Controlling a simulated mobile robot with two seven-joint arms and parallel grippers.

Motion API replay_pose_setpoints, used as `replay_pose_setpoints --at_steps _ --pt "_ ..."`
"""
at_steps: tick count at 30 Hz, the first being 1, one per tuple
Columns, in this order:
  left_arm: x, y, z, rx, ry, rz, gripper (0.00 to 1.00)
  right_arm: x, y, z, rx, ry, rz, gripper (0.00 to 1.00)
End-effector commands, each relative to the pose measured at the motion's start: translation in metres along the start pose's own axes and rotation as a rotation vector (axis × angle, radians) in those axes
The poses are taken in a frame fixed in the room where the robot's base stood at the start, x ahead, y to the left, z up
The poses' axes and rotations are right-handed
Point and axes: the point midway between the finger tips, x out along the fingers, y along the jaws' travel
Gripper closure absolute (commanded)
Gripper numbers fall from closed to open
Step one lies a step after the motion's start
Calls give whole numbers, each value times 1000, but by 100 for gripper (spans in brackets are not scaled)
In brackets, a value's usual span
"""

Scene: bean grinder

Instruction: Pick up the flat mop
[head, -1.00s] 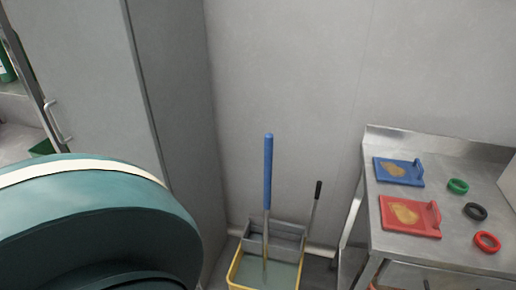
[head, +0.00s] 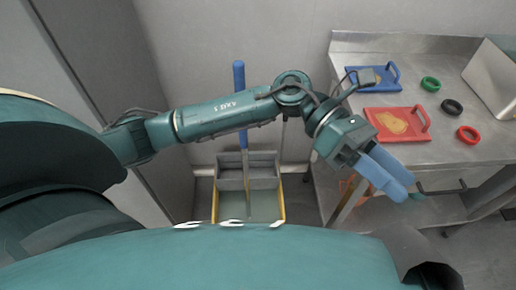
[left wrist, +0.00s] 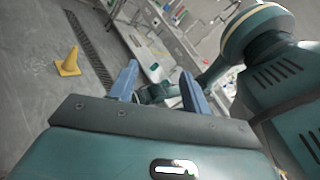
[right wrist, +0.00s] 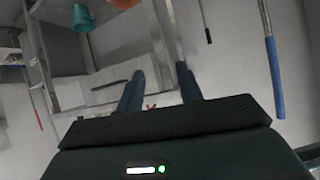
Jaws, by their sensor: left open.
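A pole with a blue handle (head: 239,80), which looks like the flat mop, stands nearly upright in the yellow-rimmed mop bucket (head: 214,207). Its lower end is hidden in the bucket. My left arm crosses in front of the pole in the head view. My left gripper (head: 398,174), with blue fingers, is to the right of the pole, in front of the steel table, open and empty. It also shows in the left wrist view (left wrist: 160,75). My right gripper shows only in the right wrist view (right wrist: 160,75), open and empty; the blue handle (right wrist: 275,75) is off to its right.
The steel table (head: 450,130) at right holds a blue board (head: 390,72), a red board (head: 397,122) and several coloured rings. A grey cabinet stands left of the bucket.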

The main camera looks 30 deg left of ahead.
Motion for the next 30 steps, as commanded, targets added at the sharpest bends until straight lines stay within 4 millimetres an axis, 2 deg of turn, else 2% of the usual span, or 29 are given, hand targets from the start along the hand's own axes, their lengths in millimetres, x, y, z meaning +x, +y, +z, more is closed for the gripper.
replay_pose_setpoints --at_steps 1,4,5,7,9,12,15,16,18,22,30 --pt "-12 8 -13 130 181 33 52 2 0 1 -1 6 -2 64" --pt "-51 26 -36 333 536 91 52 3 0 2 0 11 -5 64" --pt "-67 32 -40 384 643 111 52 4 0 2 0 12 -6 64" --pt "-112 44 -44 475 894 160 52 5 -1 4 0 14 -8 64" --pt "-162 52 -39 527 1130 214 52 6 -1 4 -1 17 -10 64" --pt "-230 51 -22 541 1418 288 52 6 -2 3 -3 25 -14 64" --pt "-283 39 -2 509 1629 350 52 6 -3 1 -6 34 -19 64" --pt "-296 35 4 495 1676 366 52 6 -4 0 -6 36 -21 64" --pt "-318 26 14 463 1759 393 52 6 -5 0 -7 38 -23 64" --pt "-338 18 20 427 1834 415 52 8 -6 1 -7 39 -26 64" --pt "-351 39 -18 421 1841 414 52 14 -6 10 10 43 -32 64"
